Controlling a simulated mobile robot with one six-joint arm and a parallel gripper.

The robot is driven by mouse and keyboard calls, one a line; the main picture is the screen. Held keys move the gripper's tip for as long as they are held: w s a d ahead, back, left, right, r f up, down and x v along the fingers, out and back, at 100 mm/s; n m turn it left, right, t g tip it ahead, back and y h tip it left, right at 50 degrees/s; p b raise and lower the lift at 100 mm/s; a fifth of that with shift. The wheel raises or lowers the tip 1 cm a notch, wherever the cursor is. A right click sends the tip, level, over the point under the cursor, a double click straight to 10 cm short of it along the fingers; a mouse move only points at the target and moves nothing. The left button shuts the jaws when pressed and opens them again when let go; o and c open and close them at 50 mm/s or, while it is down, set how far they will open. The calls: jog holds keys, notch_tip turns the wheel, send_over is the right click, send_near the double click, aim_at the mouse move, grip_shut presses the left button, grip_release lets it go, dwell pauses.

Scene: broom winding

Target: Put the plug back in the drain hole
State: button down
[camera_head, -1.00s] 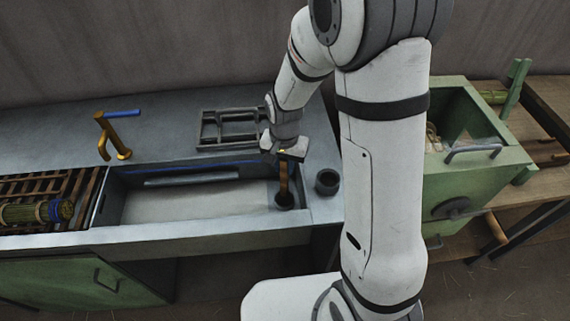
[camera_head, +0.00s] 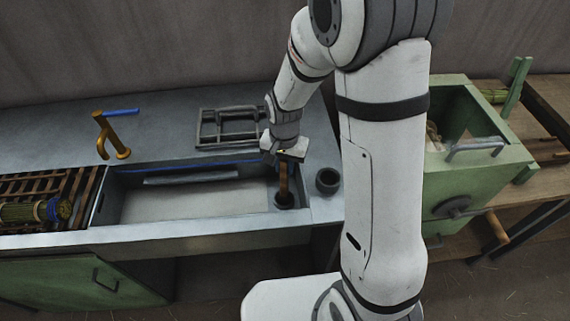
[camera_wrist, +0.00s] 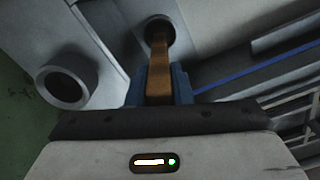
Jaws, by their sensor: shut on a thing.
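The plug (camera_head: 284,180) shows as a brown upright bar, with its lower end at the drain hole (camera_head: 284,201) in the basin's right end. My gripper (camera_head: 289,154) is above it, shut on the top of the bar. In the wrist view the blue fingertips (camera_wrist: 160,84) clasp the plug (camera_wrist: 160,62) from both sides. The bar runs to the dark round drain hole (camera_wrist: 161,24) and its end is inside the ring's outline. How deep it sits, and whether it touches the bottom, I cannot tell.
A dark round cup (camera_head: 328,181) stands on the counter right of the basin (camera_head: 180,203). A grey rack (camera_head: 228,128) lies behind. A brass tap (camera_head: 110,138) is at the back left, and a tied bundle (camera_head: 25,212) lies on slats at left. A green box (camera_head: 480,185) is at right.

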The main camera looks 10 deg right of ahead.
jog(key=shift+f, duration=0.35)
jog(key=c, duration=1.6)
grip_release()
jog(key=shift+o, duration=0.2)
jog(key=shift+r, duration=0.15)
jog(key=shift+r+p, duration=3.75)
jog(key=shift+r, duration=1.7)
jog(key=s+d+r+n+t, duration=0.1)
jog(key=s+d+r+n, duration=0.1)
jog(key=s+d+r, duration=0.2)
jog(key=s+d+r+n+t, duration=0.2)
jog(key=s+d+r, duration=0.3)
jog(key=s+r, duration=0.6)
jog(key=shift+d+r+n, duration=0.2)
jog(key=shift+r+n, duration=0.1)
jog(key=shift+r, duration=0.55)
